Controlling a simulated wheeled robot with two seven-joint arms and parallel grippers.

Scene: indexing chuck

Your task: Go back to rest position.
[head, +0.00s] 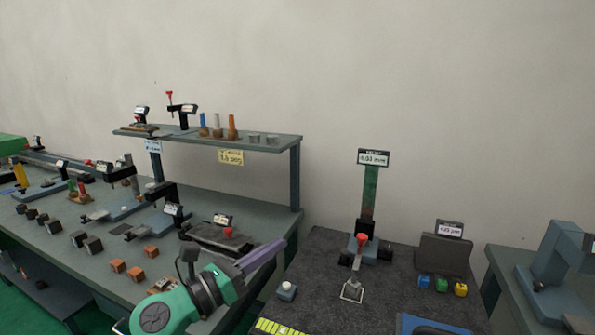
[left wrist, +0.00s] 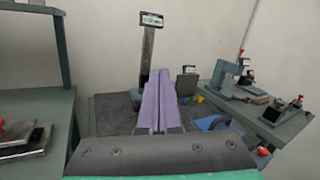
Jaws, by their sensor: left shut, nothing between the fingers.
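My left gripper (head: 262,255) comes in from the lower left of the head view, with a green and grey wrist and purple fingers. The fingers lie together with nothing between them. In the left wrist view the left gripper (left wrist: 160,100) points toward the dark mat and the post display. It is above the gap between the left bench (head: 190,235) and the dark mat-topped table (head: 320,300), apart from the objects there. My right gripper is in neither view.
A post with a display (head: 369,190) and a red-knobbed device stands on the dark table. Small blue, green and yellow blocks (head: 441,286) sit by a grey display stand (head: 444,252). A raised shelf (head: 210,138) spans the left bench. A blue-grey press (head: 560,265) stands at right.

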